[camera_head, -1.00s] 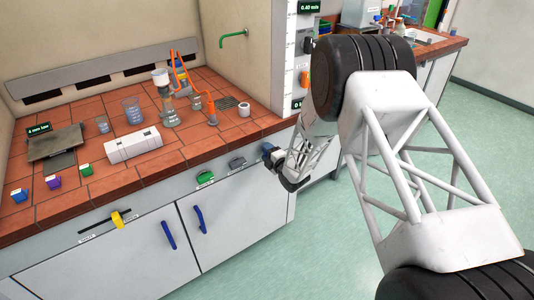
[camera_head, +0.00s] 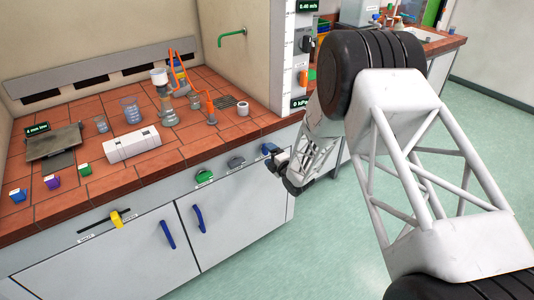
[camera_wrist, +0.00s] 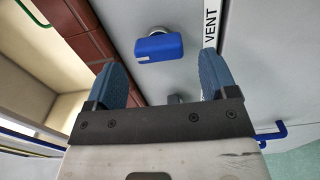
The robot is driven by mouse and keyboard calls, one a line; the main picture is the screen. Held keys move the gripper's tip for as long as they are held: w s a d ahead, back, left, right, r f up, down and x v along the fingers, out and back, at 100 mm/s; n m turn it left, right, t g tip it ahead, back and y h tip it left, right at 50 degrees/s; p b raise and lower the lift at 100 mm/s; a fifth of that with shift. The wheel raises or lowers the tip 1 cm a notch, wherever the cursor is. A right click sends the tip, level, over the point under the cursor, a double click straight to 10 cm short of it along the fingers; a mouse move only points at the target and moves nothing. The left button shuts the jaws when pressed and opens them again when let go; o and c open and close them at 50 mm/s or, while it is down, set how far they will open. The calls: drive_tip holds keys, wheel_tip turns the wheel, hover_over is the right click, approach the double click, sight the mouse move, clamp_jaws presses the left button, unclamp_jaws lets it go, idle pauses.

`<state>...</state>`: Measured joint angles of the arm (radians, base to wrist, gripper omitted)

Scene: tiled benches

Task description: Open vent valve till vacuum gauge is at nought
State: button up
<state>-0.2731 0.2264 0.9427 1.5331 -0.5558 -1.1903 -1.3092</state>
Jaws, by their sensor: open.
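The blue vent valve knob (camera_wrist: 160,46) is on the grey bench front beside the VENT label (camera_wrist: 210,42), with a pale mark at its left end. In the head view the knob (camera_head: 268,148) sits just under the bench's edge. My gripper (camera_wrist: 160,76) is open and empty. Its two blue fingertips are apart from the knob, which lies beyond them in the wrist view. In the head view my gripper (camera_head: 281,160) is just right of and below the knob. The gauge display (camera_head: 299,103) on the post seems to read 0 hPa, in small text.
Grey (camera_head: 236,162) and green (camera_head: 204,177) knobs are left of the blue one. A yellow slider (camera_head: 117,219) and blue door handles (camera_head: 168,235) are on the front. Glassware and a white box (camera_head: 132,145) stand on the tiled bench. The floor at right is clear.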

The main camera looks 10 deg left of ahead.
drive_tip(key=shift+v, duration=2.4)
drive_tip(key=shift+r, duration=0.1)
drive_tip(key=s+d+r+m+h, duration=0.2)
drive_tip(key=d+r+m+h, duration=0.25)
drive_tip(key=d+r, duration=0.4)
drive_tip(key=s+d+r+m+h, duration=0.1)
drive_tip(key=d+r+m+h, duration=0.4)
drive_tip(key=r, duration=0.6)
drive_tip(key=s+d+r+m+g+h, duration=0.35)
drive_tip(key=s+d+r+m, duration=0.55)
drive_tip(key=s, duration=0.5)
drive_tip(key=s+d+r+m+g, duration=0.2)
drive_tip(key=s, duration=0.8)
drive_tip(key=s+d+r+m+g, duration=0.1)
drive_tip(key=s+d+m+g, duration=0.1)
drive_tip(key=s, duration=0.9)
drive_tip(key=s+d+r+m+g, duration=0.2)
drive_tip(key=s+m, duration=0.2)
drive_tip(key=s, duration=0.6)
drive_tip(key=shift+s+d+r+g, duration=0.15)
drive_tip(key=shift+s+r+g, duration=0.1)
drive_tip(key=shift+r+g, duration=0.1)
